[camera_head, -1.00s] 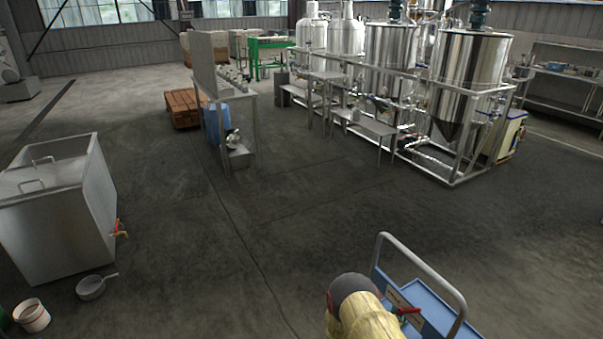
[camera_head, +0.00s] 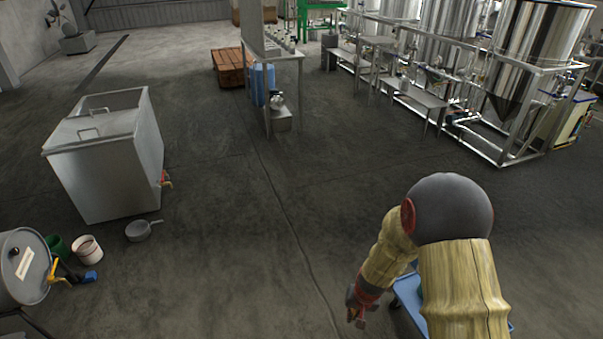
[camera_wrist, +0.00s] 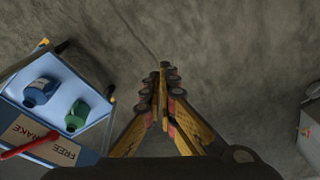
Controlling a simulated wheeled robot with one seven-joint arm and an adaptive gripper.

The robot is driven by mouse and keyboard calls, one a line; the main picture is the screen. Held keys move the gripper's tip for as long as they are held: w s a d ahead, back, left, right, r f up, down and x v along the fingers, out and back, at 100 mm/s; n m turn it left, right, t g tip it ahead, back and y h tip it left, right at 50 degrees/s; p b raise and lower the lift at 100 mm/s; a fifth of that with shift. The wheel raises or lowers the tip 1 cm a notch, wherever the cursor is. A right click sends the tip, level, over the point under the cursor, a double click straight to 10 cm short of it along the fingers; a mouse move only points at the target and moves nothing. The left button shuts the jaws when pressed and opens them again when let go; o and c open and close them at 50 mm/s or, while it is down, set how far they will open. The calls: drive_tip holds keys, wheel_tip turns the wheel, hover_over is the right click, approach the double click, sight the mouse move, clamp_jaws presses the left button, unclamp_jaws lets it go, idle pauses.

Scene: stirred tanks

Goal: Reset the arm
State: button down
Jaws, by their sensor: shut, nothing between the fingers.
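My arm is bent at the lower right of the head view, with a dark round joint and yellow-covered links. My gripper (camera_head: 357,307) hangs low over the floor, left of the blue cart (camera_head: 408,290), which is mostly hidden behind my arm. In the wrist view my gripper (camera_wrist: 163,75) points at bare grey floor, its fingers together and empty. The cart (camera_wrist: 72,68) is at the left there, apart from the fingers. It carries a blue bottle (camera_wrist: 40,92) and a green bottle (camera_wrist: 76,118).
A steel tank (camera_head: 108,155) stands at the left, with a pan (camera_head: 138,231), a white bucket (camera_head: 87,250) and a drum (camera_head: 24,268) nearby. A steel table (camera_head: 272,53) and stirred tanks (camera_head: 535,50) stand farther back. The middle floor is clear.

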drive_tip(key=s+r+t, duration=0.1)
drive_tip(key=s+r, duration=0.6)
drive_tip(key=r, duration=0.7)
drive_tip(key=s+d+r+n+t, duration=0.1)
drive_tip(key=s+r, duration=0.6)
drive_tip(key=r, duration=0.7)
drive_tip(key=s+d+r+n+t, duration=0.1)
drive_tip(key=s+r, duration=0.6)
drive_tip(key=r, duration=0.7)
drive_tip(key=shift+s+d+r+t+h+p, duration=0.2)
drive_tip(key=shift+r+t+h+p, duration=0.1)
drive_tip(key=shift+t+h+p, duration=0.15)
